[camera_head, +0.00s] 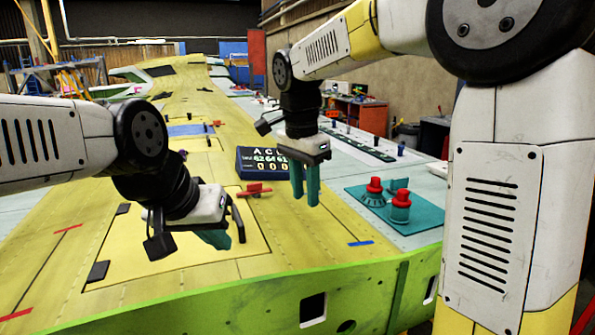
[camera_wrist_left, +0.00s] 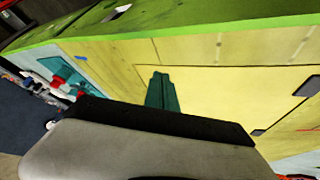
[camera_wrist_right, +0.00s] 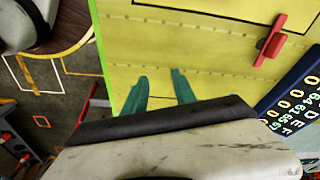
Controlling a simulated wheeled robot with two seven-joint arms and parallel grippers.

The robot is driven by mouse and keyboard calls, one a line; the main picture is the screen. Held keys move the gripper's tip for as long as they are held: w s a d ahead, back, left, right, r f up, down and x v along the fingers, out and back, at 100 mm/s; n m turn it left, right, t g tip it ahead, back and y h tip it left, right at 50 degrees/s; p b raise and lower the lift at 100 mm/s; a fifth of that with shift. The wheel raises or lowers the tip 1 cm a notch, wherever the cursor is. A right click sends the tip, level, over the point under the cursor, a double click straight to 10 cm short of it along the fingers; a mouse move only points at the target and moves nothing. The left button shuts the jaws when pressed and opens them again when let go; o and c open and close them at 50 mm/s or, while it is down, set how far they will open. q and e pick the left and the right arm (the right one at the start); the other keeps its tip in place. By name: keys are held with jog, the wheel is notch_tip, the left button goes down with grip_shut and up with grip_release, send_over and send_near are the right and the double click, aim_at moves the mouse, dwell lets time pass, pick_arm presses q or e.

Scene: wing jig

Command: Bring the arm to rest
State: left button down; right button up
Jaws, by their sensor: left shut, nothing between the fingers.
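My left gripper (camera_head: 217,238) is over the yellow wing panel at the left in the head view. Its teal fingers are together and empty; they also show in the left wrist view (camera_wrist_left: 161,92). My right gripper (camera_head: 306,184) hangs fingers-down over the wing in the middle of the head view. Its teal fingers are apart with nothing between them, as the right wrist view (camera_wrist_right: 162,90) shows too. The yellow wing (camera_head: 310,245) lies under both grippers. How high each gripper is above it is hard to tell.
A dark display box (camera_head: 262,161) with digits stands behind my right gripper. A red clamp-like part (camera_head: 254,190) sits between the grippers. A teal plate (camera_head: 405,216) with red-topped knobs lies to the right. The green front edge (camera_head: 250,307) of the wing runs along the near side.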

jog(key=s+d+f+n+t+y, duration=0.2)
jog(key=s+d+n+t, duration=0.3)
jog(key=s+d+n, duration=0.5)
jog(key=s+d+y, duration=0.1)
jog(key=s+d, duration=0.3)
jog(key=s, duration=0.1)
jog(key=shift+a, duration=0.15)
